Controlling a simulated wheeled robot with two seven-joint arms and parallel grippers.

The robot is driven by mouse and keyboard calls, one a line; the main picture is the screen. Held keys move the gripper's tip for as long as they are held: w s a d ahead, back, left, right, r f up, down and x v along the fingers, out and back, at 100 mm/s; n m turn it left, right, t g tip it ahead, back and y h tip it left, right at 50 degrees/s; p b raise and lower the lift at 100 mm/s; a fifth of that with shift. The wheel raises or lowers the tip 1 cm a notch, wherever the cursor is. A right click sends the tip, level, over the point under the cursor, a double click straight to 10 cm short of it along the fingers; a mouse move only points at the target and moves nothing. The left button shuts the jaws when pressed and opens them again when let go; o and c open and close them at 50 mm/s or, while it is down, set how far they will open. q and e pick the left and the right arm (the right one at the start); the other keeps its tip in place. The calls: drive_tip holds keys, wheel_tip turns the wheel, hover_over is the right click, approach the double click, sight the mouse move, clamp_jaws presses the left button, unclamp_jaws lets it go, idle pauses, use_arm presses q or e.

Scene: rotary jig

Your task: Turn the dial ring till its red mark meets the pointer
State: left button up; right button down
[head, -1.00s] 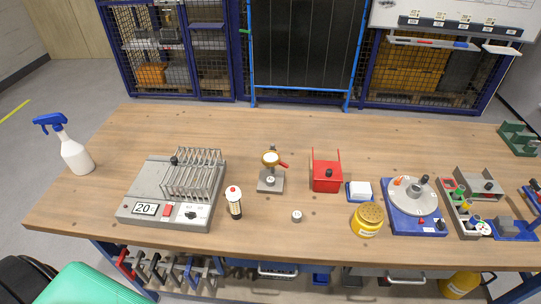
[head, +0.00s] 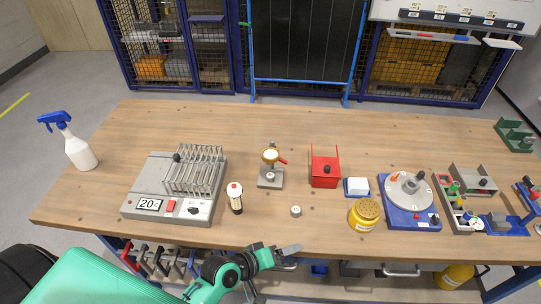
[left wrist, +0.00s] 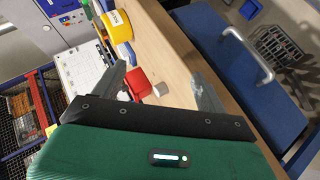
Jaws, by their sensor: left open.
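The rotary jig has a blue base (head: 412,222) and a round grey dial ring (head: 409,192) with a black knob near its top. It stands on the right part of the bench. An orange-red mark (head: 395,177) shows at the dial's upper left; the pointer is too small to tell apart. My left gripper (head: 288,250) is at the bench's front edge, well left of the jig. In the left wrist view my left gripper (left wrist: 165,90) is open, its fingers wide apart with nothing held. My right gripper is in neither view.
A grey tray with parts (head: 459,204) is right of the jig.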

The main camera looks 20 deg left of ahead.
sight(272, 147)
use_arm(q)
drive_tip(key=w+a+r+n+t, duration=0.2)
drive_tip(key=w+r+n+t, duration=0.6)
drive_tip(key=n, duration=0.5)
drive_tip(key=w+a+n+y, duration=0.5)
drive_tip(key=a+n+y, duration=0.5)
drive_tip(key=n, duration=0.9)
drive_tip(key=shift+y, duration=0.6)
drive_tip(key=p+x, duration=0.1)
drive_tip(key=x, duration=0.3)
drive_tip(key=d+p+x, duration=0.1)
drive_tip(key=x, duration=0.4)
drive_tip(key=p+x, duration=0.1)
drive_tip(key=x, duration=0.3)
drive_tip(key=shift+w+d, duration=0.1)
drive_tip(key=shift+w, duration=0.45)
drive_tip(key=c, duration=1)
drive_tip(key=shift+n, duration=0.3)
